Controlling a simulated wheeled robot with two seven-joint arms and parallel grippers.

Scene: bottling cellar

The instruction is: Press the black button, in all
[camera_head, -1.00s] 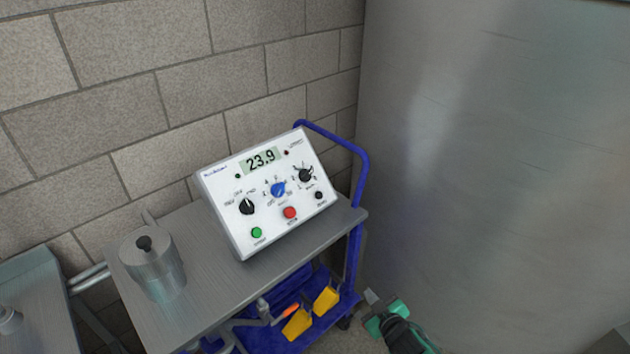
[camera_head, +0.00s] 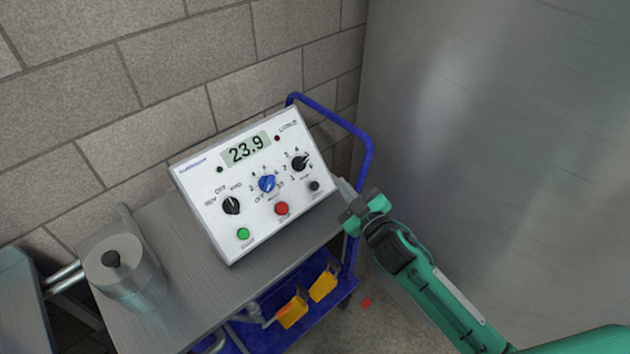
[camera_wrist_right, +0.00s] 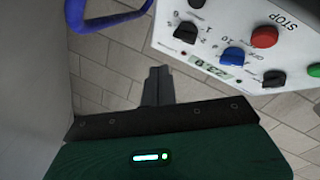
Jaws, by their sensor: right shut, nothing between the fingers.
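The white control box (camera_head: 215,185) sits tilted on the cart top. Its small black button (camera_head: 314,186) is at the lower right of the face, right of the red button (camera_head: 282,208). My right gripper (camera_head: 339,186) is shut and empty, its tips just right of the black button in the picture; I see no contact. My left gripper is not in view.
The box also has a green button (camera_head: 243,234), a blue knob (camera_head: 267,184), black knobs and a display reading 23.9. A metal pot (camera_head: 135,280) stands on the cart's left. The blue cart handle (camera_head: 345,122) rises behind the gripper. A steel tank (camera_head: 500,130) fills the right.

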